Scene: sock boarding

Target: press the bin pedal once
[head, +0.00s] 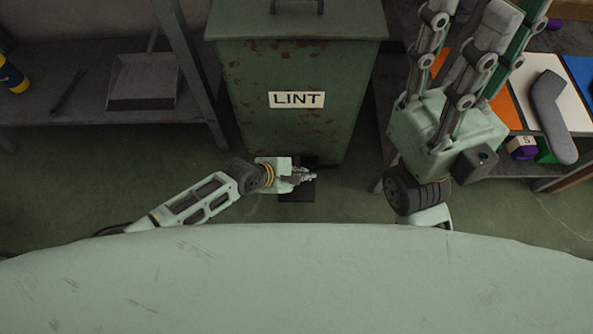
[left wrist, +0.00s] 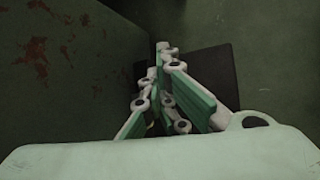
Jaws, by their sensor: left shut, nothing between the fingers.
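The green metal bin (head: 293,70) with rust spots and a LINT label stands upright with its lid down in the head view. Its dark pedal plate (head: 296,195) lies low at the bin's front. It also shows in the left wrist view (left wrist: 222,66), partly behind the fingers. My left gripper (head: 313,177) is shut and empty, over the pedal close to the bin's front. I cannot tell whether it touches the plate. Its fingers also show in the left wrist view (left wrist: 163,50). My right gripper (head: 478,22) is raised at the right, its fingertips cut off by the frame edge.
A shelf at the right bears coloured boards and a grey foot-shaped form (head: 552,112). The floor (head: 95,175) in front of the left shelf is clear.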

